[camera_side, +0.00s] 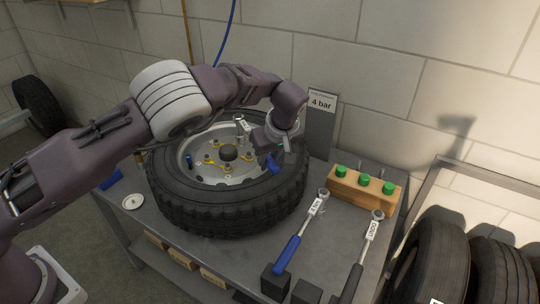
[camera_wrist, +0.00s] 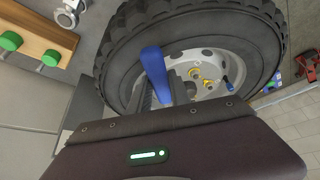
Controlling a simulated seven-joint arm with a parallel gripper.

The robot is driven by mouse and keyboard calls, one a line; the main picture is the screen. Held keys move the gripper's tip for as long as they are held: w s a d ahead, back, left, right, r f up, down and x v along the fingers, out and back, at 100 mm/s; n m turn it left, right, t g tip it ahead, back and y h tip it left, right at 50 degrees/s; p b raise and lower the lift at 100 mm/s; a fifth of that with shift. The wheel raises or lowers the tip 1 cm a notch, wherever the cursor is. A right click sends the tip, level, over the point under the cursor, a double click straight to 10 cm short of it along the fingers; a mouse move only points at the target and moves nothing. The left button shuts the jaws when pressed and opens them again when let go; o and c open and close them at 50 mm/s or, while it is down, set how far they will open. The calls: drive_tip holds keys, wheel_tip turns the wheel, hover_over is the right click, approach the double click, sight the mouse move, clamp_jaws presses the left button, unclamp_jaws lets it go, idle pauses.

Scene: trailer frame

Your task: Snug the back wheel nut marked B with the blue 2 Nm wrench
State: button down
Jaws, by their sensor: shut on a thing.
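My gripper (camera_side: 268,146) is over the right part of the wheel, shut on a blue-handled tool (camera_side: 273,163). In the wrist view the blue handle (camera_wrist: 154,72) sticks up between the fingers (camera_wrist: 172,88). A metal head with a white tag (camera_side: 242,125) shows left of my gripper; its link to the handle is hidden. The wheel (camera_side: 228,214) lies flat on the table, with several yellow-marked nuts (camera_side: 210,160) around a dark hub (camera_side: 228,153). The letters on the nuts are too small to read. Another blue-handled wrench (camera_side: 287,254) with a tag lies at the table's front.
A dark-handled wrench (camera_side: 352,282) lies farther right. A wooden block with green caps (camera_side: 362,188) stands behind the wrenches. A "4 bar" panel (camera_side: 321,125) stands behind the wheel. Spare tyres (camera_side: 442,260) are at the right. A small white dish (camera_side: 132,201) sits left of the wheel.

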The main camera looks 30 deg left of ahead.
drive_tip(key=shift+s+a+m+t, duration=0.3)
drive_tip(key=shift+s+a+m, duration=0.5)
drive_tip(key=shift+s, duration=0.3)
drive_tip(key=shift+s+a, duration=0.1)
drive_tip(key=shift+a, duration=0.05)
drive_tip(key=shift+s+a, duration=0.25)
drive_tip(key=shift+a, duration=0.05)
drive_tip(key=shift+w+d+n, duration=0.7)
drive_tip(key=shift+w+d, duration=0.3)
drive_tip(key=shift+w, duration=0.25)
drive_tip(key=c, duration=1.7)
unclamp_jaws()
clamp_jaws()
drive_tip(key=shift+r, duration=0.1)
